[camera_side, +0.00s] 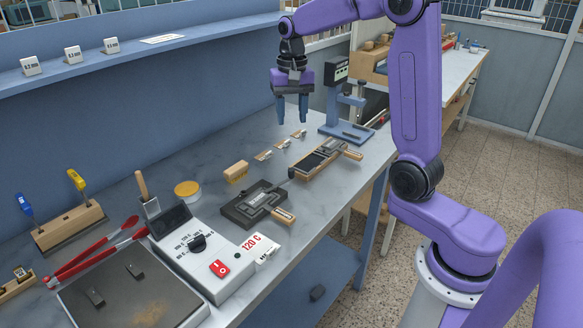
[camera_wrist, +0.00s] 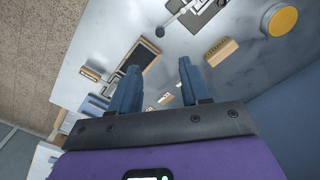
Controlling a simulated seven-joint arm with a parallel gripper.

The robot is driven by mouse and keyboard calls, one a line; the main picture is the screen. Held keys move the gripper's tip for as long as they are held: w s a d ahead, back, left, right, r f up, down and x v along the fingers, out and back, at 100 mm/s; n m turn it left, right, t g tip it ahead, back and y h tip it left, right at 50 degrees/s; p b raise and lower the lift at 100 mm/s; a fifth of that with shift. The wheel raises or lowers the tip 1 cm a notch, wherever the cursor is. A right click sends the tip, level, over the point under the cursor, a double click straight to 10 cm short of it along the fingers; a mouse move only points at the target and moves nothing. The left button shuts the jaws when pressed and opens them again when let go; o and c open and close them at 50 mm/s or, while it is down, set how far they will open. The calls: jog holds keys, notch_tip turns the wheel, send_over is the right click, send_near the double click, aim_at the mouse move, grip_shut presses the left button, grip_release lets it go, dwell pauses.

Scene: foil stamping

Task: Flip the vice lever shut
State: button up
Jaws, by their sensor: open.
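What looks like the vice is a dark grey block (camera_side: 246,208) with a metal inset, lying flat on the bench. I cannot tell the lever's exact position. In the wrist view the vice (camera_wrist: 205,18) is at the top, partly cut off by the frame edge. My gripper (camera_side: 292,120) is open and empty, pointing down above the back of the bench, well away from the vice. Its two blue fingers (camera_wrist: 158,66) are apart in the wrist view.
A wood-rimmed dark tray with a handle (camera_side: 318,162) lies beyond the vice. Near it are small pieces (camera_side: 283,143), a wooden block (camera_side: 236,172), a yellow tin (camera_side: 187,189) and a blue press stand (camera_side: 345,128). The hot plate controller (camera_side: 200,262) stands at the near left.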

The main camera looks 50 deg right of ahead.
aim_at(291, 169)
notch_tip(291, 169, down, 16)
jog(key=shift+f, duration=0.1)
dwell(0.4)
grip_shut()
